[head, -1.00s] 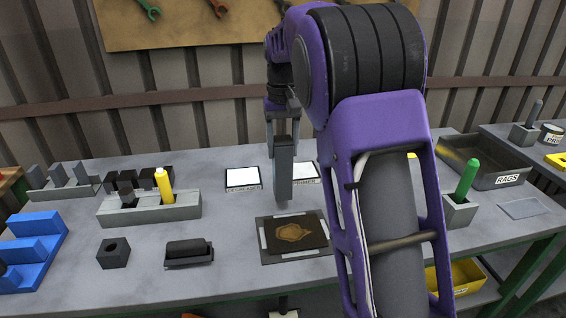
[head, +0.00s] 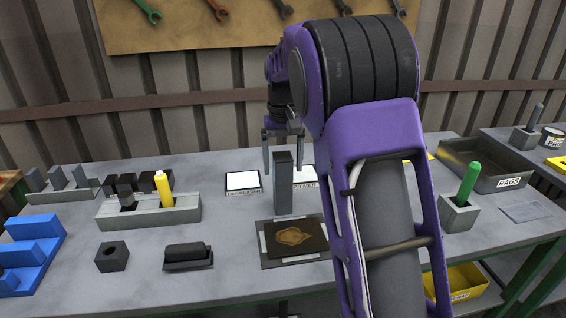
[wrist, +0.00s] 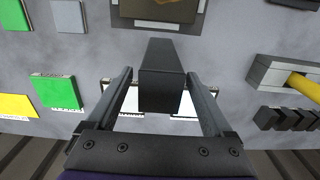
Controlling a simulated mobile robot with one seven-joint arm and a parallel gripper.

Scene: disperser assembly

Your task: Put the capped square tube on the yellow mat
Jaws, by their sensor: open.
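The square tube (head: 283,190) is dark grey and stands upright on the bench, between the white label mats and the dark plate; no separate cap can be made out. In the wrist view the tube (wrist: 160,88) shows end-on between the fingers. My gripper (head: 283,150) is open around the tube's upper part, one finger on each side with gaps. A yellow mat (wrist: 16,106) lies at the left in the wrist view. In the head view only a sliver of yellow (head: 422,157) shows behind my arm.
White mats marked degreaser (head: 243,181) and primer (head: 305,177) lie behind the tube. A dark plate (head: 295,255) lies in front. A green mat (wrist: 55,91) lies beside the yellow one. A grey holder (head: 459,215) with a green tube and a rags tray (head: 490,165) stand right.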

